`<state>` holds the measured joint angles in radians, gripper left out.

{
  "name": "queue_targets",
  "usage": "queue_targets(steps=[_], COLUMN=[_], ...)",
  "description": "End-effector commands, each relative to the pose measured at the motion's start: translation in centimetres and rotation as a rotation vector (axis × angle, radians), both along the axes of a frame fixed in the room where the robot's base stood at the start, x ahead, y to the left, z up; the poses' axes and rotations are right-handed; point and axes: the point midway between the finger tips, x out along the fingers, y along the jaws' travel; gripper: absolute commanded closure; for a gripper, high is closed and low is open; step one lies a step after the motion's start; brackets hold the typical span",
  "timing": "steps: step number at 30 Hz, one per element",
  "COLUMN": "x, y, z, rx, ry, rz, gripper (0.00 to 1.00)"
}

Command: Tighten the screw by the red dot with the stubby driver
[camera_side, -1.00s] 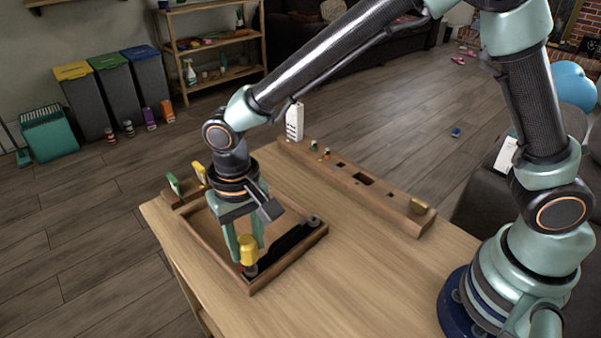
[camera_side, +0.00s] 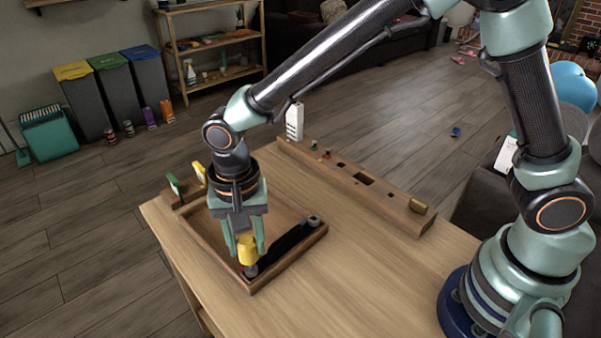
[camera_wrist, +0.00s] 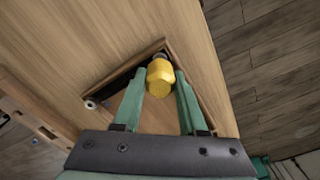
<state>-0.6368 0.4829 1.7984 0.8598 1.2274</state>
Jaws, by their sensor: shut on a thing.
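The stubby driver has a thick yellow handle (camera_side: 248,251) and stands upright at the near corner of the wooden tray (camera_side: 287,262). It also shows in the wrist view (camera_wrist: 160,78). My gripper (camera_side: 247,245) is shut on the handle from above, one green finger on each side; the fingertips also show in the wrist view (camera_wrist: 160,84). The driver's tip is over the near end of a black bar (camera_side: 290,239) lying in the tray. A round screw head (camera_side: 314,220) shows at the bar's far end. The screw under the driver is hidden, and I cannot make out the red dot.
Green- and yellow-handled tools (camera_side: 174,184) stand in a holder at the tray's left. The table (camera_side: 345,265) is clear to the right.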

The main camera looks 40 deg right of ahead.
Motion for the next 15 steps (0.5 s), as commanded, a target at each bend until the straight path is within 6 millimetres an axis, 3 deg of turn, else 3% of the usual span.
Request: queue_targets(steps=[15], x=[-0.01], y=[-0.07], z=[-0.01], rx=[-0.001], ry=[0.002], rz=[-0.112], gripper=[1.00])
